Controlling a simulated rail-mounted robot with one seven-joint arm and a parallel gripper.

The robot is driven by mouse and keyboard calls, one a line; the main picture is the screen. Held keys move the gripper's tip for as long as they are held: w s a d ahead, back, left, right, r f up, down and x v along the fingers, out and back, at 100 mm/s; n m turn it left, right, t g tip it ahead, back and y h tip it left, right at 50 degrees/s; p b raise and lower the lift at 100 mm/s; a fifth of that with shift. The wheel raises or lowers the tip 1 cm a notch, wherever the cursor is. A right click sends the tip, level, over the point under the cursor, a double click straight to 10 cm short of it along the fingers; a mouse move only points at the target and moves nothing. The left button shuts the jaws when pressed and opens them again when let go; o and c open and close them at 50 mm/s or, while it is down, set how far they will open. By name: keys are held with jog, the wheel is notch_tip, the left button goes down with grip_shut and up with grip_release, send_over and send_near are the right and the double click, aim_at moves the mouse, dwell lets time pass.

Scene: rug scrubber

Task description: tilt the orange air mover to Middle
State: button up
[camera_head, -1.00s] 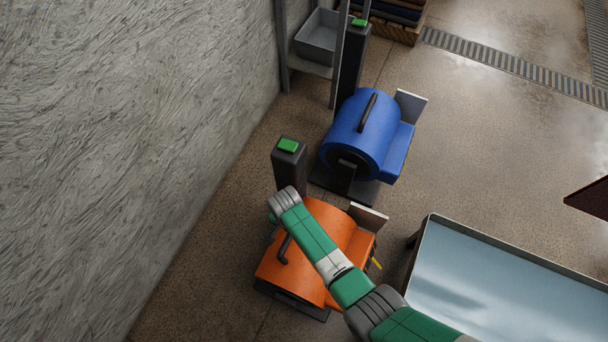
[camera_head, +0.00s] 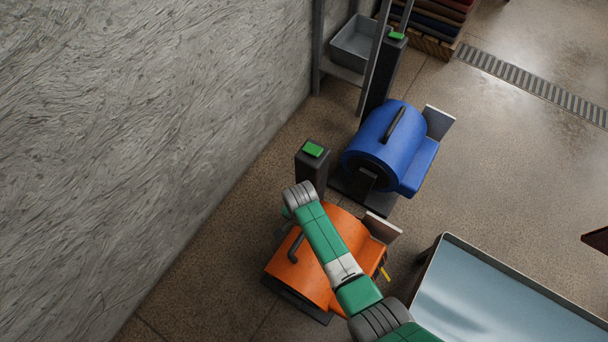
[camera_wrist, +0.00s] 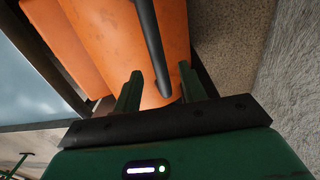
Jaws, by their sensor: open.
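The orange air mover (camera_head: 312,262) sits on the floor near the wall, with its dark handle (camera_head: 296,248) on the left part of its top. My green arm crosses over it and hides part of its body. In the wrist view, the orange body (camera_wrist: 112,48) fills the upper middle. The dark handle bar (camera_wrist: 151,45) runs down toward my gripper (camera_wrist: 157,88), its lower end between the two fingers. The fingers are apart and open, with space on both sides of the bar. In the head view the fingers are hidden behind my arm.
A blue air mover (camera_head: 388,146) stands behind the orange one. A dark post with a green top (camera_head: 313,150) rises between them by the wall (camera_head: 150,140). A metal-rimmed tank (camera_head: 500,300) of bluish liquid is at lower right. Open floor (camera_head: 500,170) lies at right.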

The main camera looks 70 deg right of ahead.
notch_tip(320, 180, up, 4)
jog(key=shift+f+p, duration=0.1)
jog(key=shift+p, duration=0.5)
